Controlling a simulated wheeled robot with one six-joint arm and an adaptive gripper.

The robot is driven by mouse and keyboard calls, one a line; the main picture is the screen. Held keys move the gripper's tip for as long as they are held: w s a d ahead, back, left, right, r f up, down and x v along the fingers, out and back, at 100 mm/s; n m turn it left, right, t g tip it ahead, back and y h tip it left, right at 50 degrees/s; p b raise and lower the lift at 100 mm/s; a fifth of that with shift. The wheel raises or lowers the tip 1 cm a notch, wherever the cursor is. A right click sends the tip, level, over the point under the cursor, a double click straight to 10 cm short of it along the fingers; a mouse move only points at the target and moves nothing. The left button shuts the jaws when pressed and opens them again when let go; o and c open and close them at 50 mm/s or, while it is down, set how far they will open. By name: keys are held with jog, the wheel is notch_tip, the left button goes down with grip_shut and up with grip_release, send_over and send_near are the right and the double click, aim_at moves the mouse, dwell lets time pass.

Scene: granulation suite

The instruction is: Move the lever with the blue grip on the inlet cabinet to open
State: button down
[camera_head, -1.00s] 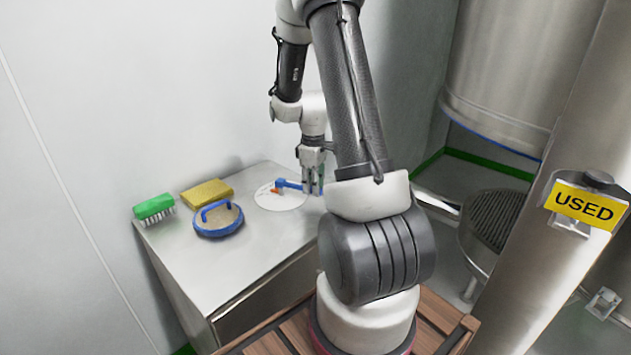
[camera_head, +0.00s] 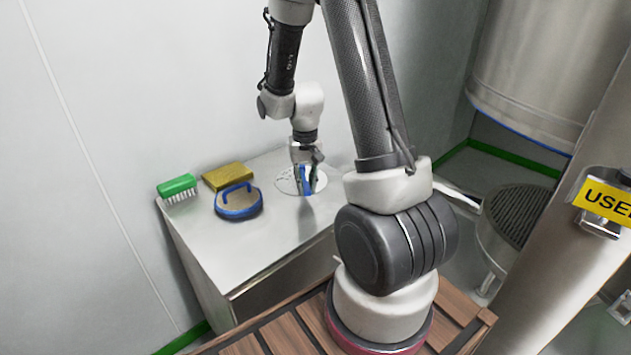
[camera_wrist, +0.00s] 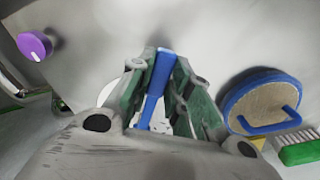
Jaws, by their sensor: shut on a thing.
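The inlet cabinet (camera_head: 262,236) is a steel box with a flat top. The lever's blue grip (camera_head: 305,181) stands over a round white plate (camera_head: 288,181) on that top. In the wrist view the blue grip (camera_wrist: 157,85) lies between the two green-lined fingers of my gripper (camera_wrist: 158,75). My gripper (camera_head: 308,185) is shut on the grip from above. The fingers hide much of the lever and its pivot, and most of the plate's markings.
A round blue-rimmed disc with a blue handle (camera_head: 238,202), a yellow sponge (camera_head: 228,176) and a green brush (camera_head: 178,187) lie on the cabinet top to the left. A purple knob (camera_wrist: 35,45) shows in the wrist view. A steel column with a yellow sign (camera_head: 605,201) stands at right.

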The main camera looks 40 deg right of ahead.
jog(key=shift+w+a+m, duration=0.4)
jog(key=shift+a+m, duration=0.15)
jog(key=shift+m, duration=0.15)
jog(key=shift+w+a+m, duration=0.35)
jog(key=shift+a+m, duration=0.2)
jog(key=shift+m, duration=0.15)
jog(key=c, duration=1.3)
grip_release()
notch_tip(320, 180, up, 12)
